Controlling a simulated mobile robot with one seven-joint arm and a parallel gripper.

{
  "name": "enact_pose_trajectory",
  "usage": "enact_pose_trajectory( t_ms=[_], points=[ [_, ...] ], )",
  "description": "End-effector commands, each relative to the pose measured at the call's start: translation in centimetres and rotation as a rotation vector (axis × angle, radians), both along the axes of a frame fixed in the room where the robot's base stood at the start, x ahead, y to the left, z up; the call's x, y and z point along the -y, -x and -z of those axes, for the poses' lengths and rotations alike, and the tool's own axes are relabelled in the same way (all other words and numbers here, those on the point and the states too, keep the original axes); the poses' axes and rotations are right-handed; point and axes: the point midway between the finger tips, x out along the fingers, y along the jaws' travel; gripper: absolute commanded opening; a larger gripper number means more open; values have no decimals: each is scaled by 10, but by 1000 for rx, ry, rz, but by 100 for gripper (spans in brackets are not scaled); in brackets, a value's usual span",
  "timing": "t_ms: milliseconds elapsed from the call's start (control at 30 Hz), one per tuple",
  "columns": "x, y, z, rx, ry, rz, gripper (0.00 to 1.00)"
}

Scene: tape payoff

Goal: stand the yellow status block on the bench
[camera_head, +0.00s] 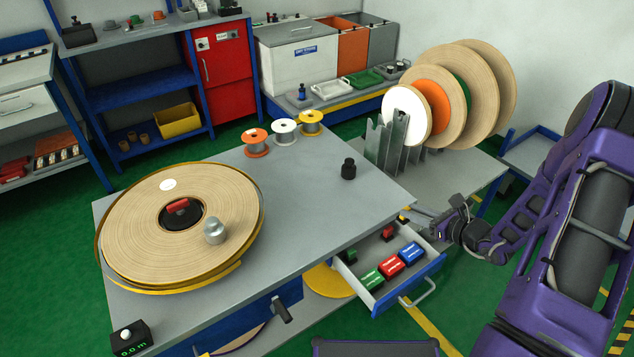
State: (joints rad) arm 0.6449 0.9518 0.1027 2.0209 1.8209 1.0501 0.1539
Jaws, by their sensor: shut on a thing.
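My gripper (411,214) is at the right edge of the grey bench (310,185), above the back of an open drawer (408,284). It is shut on the yellow status block (403,217), of which only a small yellow part shows at the fingertips. The rest of the block is hidden or too small to make out. Green (372,279), red (392,267) and blue (411,252) blocks lie in the drawer.
A large tape roll (130,230) with a grey weight (214,231) covers the bench's left. Small spools (284,131) stand at the back, and a black knobbed piece (348,168) near the right. Upright discs (480,95) stand behind the gripper. The bench's middle and front right are clear.

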Motion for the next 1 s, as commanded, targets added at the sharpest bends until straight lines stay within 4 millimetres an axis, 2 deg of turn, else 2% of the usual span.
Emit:
enact_pose_trajectory(
  t_ms=[33,100,200,300,433,533,700,1000],
  points=[
    [-7,-25,-9,12,7,-5,0],
    [-15,-53,-27,12,6,0,0],
    [-27,-83,-50,8,4,12,0],
    [-38,-103,-70,6,2,21,0],
    [-46,-116,-81,1,0,29,0],
    [-48,-118,-70,-5,-3,31,0],
    [-48,-118,-38,-6,-3,33,0],
    [-48,-118,-10,-4,-2,32,0]
  ],
)
